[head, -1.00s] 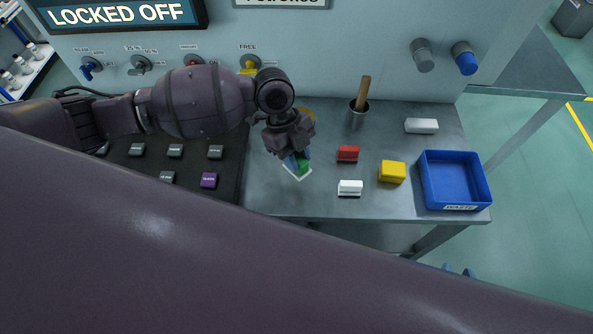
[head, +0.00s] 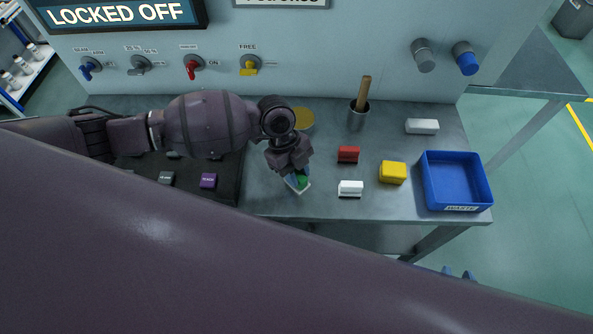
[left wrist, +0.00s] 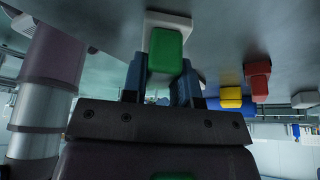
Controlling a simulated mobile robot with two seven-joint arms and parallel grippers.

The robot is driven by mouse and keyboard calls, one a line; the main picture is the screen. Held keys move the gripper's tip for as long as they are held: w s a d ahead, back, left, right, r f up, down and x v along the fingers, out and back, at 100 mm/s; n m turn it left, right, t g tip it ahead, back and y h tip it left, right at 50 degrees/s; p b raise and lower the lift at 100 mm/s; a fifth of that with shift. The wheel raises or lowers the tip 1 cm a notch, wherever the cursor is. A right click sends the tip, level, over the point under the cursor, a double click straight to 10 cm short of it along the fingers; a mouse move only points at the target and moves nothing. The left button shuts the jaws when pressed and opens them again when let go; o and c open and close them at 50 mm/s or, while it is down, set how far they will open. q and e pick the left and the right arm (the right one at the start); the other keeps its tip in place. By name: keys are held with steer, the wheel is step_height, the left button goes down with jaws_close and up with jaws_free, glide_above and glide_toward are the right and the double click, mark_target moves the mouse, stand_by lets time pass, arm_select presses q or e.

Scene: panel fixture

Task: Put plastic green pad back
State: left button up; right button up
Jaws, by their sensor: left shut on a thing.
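The green pad (head: 303,183) is a small green block with a white square plate (head: 293,188) under it, near the front of the grey bench. My left gripper (head: 297,180) points down and is shut on the green pad, hiding much of it. In the left wrist view the green pad (left wrist: 165,50) sits between the two blue fingertips (left wrist: 160,80), with the white plate (left wrist: 168,19) behind it. I cannot tell whether the plate touches the bench. Two blue tips of my right gripper (head: 458,271) show low at the right; the rest is hidden by my arm.
Right of the pad are a red block (head: 348,155), a white block (head: 350,187), a yellow block (head: 392,172) and a blue waste tray (head: 429,188). Behind are a cup with a wooden handle (head: 357,118) and a round yellow-topped thing (head: 304,119). A dark button panel (head: 228,175) lies left.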

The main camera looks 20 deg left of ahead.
arm_select(q)
steer(key=o, duration=0.8)
steer(key=shift+o, duration=0.2)
steer(key=v, duration=1.2)
steer(key=shift+a, duration=0.1)
